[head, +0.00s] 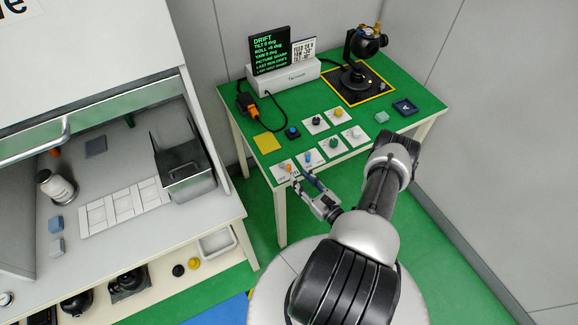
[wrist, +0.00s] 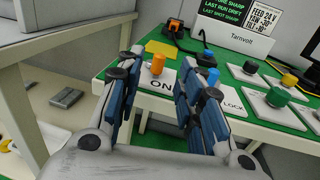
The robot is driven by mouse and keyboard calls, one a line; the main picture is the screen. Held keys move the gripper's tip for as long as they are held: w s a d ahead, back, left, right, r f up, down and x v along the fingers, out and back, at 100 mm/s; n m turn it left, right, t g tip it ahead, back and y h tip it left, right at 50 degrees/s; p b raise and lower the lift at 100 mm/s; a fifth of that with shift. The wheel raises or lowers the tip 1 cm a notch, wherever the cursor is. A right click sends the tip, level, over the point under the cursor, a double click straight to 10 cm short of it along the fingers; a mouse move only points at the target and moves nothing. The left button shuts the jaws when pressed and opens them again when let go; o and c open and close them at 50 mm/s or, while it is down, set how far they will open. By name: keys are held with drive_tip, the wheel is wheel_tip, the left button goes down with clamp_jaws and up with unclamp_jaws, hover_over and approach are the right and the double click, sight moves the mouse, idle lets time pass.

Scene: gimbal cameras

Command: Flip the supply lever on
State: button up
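An orange-tipped lever (wrist: 158,63) stands on a white plate (wrist: 163,78) with "ON" lettered on its near part. It also shows at the table's near left corner in the head view (head: 289,167). I cannot read the word supply on any plate. My gripper (wrist: 154,84) is open and empty, with the orange lever seen between its fingers and a little beyond them. The gripper also shows at the table's near edge in the head view (head: 301,180). Whether a finger touches the lever, I cannot tell.
A blue-tipped lever (wrist: 213,77) on a plate lettered "LOCK" stands close on the right, partly behind my right finger. More knob plates, with a green knob (wrist: 277,97), lie farther right. A display (head: 270,50) and a black gimbal camera (head: 364,42) stand at the back.

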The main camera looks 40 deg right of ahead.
sight(290, 167)
drive_tip(key=w, duration=0.7)
drive_tip(key=shift+w+d+b, duration=0.25)
drive_tip(key=shift+d+b, duration=0.05)
drive_tip(key=shift+c, duration=0.3)
clamp_jaws()
